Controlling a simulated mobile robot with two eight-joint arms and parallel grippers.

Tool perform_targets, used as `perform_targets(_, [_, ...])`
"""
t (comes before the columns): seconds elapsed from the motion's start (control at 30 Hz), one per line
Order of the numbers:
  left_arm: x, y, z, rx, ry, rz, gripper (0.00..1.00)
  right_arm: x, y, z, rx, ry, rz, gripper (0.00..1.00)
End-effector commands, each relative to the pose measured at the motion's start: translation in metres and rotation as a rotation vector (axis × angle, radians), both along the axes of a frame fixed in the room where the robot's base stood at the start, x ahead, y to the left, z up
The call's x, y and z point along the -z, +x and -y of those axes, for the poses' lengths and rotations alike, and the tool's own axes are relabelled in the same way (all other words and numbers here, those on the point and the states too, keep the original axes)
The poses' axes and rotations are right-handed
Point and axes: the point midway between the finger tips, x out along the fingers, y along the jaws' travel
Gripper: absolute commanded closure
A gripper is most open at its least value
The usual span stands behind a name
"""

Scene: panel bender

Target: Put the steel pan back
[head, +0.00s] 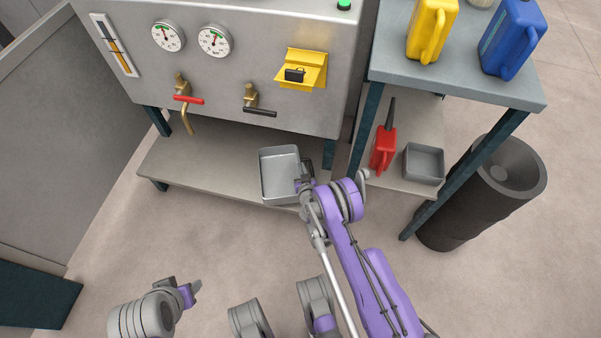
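A grey rectangular steel pan (267,199) shows in the middle of the head view, over the front right part of the machine's lower shelf (205,168). My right gripper (301,175) is at the pan's right wall and appears shut on it. The fingertips are partly hidden by the wall and my wrist. I cannot tell if the pan rests on the shelf or is just above it. My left gripper (183,287) is low at the left over the floor, away from the pan, and its finger gap is unclear.
A second grey pan (424,163) and a red oil can (383,148) stand on the side table's lower shelf. Yellow (424,30) and blue (510,40) jugs stand on its top. A dark bin (480,200) stands right. Red-handled (188,99) and black-handled valves are above the machine shelf.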

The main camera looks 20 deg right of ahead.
Motion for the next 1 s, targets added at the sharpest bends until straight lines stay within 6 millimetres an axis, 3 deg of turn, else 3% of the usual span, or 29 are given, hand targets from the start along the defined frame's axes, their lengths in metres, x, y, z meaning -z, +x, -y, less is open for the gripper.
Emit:
perform_targets(0.2, [0.005, 0.001, 0.000, 0.000, 0.000, 0.001, 0.50, 0.029, 0.000, 0.000, -0.001, 0.001, 0.000, 1.00])
perform_targets(0.37, [0.004, 0.001, 0.000, 0.000, 0.000, 0.001, 0.50, 0.029, 0.000, 0.000, -0.001, 0.001, 0.000, 1.00])
perform_targets(0.57, [0.004, 0.001, 0.000, 0.000, 0.000, 0.001, 0.50, 0.029, 0.000, 0.000, 0.000, 0.000, 0.000, 0.65])
perform_targets(1.0, [0.004, 0.001, 0.000, 0.000, 0.000, 0.001, 0.50, 0.027, 0.001, 0.001, 0.000, 0.000, 0.000, 0.65])
